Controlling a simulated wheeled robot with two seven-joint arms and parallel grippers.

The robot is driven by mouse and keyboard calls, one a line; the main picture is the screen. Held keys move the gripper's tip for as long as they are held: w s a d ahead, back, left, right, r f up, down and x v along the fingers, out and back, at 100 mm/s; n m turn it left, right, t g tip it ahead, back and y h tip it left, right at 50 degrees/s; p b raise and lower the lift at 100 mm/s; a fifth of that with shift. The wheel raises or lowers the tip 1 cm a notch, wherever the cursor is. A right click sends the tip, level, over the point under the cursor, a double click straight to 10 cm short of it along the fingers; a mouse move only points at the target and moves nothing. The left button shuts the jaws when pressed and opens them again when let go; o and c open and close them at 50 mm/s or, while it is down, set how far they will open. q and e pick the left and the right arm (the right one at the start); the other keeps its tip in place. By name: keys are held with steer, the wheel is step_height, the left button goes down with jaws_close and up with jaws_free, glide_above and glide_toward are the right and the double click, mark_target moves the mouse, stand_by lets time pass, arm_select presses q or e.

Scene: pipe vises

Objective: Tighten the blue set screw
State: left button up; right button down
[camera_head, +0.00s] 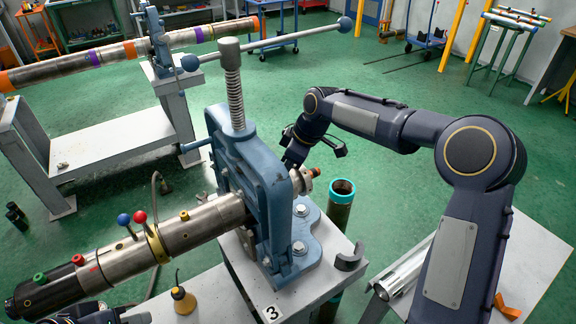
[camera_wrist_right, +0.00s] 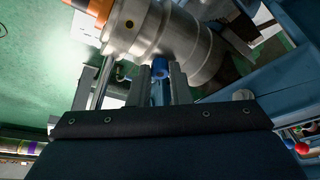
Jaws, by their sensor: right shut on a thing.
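My right gripper (camera_wrist_right: 161,74) is shut on a small blue set screw (camera_wrist_right: 160,90) at the side of a silver fitting (camera_wrist_right: 185,40) with an orange end. In the head view my right gripper (camera_head: 296,152) is behind the blue pipe vise (camera_head: 247,165), by the pipe's far end, and its fingertips are hidden there. The steel pipe (camera_head: 203,229) runs through the vise. Its near part carries blue-ball (camera_head: 123,219) and red-ball (camera_head: 140,217) levers. A dark part of my left gripper (camera_head: 92,314) shows at the bottom edge; its fingers are out of sight.
The vise stands on a grey stand (camera_head: 328,272) marked 3, with a dark curved piece (camera_head: 350,257) on it. A pipe with a teal rim (camera_head: 342,187) stands behind. An oil can (camera_head: 183,298) is at the front.

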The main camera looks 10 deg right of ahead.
steer(key=m+b, duration=0.1)
steer(key=m, duration=0.1)
steer(key=m+t+h, duration=0.1)
steer(key=m, duration=0.1)
steer(key=shift+s+a+b, duration=0.15)
steer(key=shift+b, duration=0.2)
steer(key=shift+a+m+t+h+b, duration=0.1)
steer(key=shift+m+t+h+b, duration=0.5)
steer(key=shift+m, duration=1.6)
steer(key=shift+r, duration=0.1)
steer(key=c, duration=1.3)
jaws_free()
steer(key=shift+s, duration=0.1)
steer(key=v, duration=0.7)
steer(key=shift+s+r, duration=0.1)
steer(key=shift+r, duration=0.25)
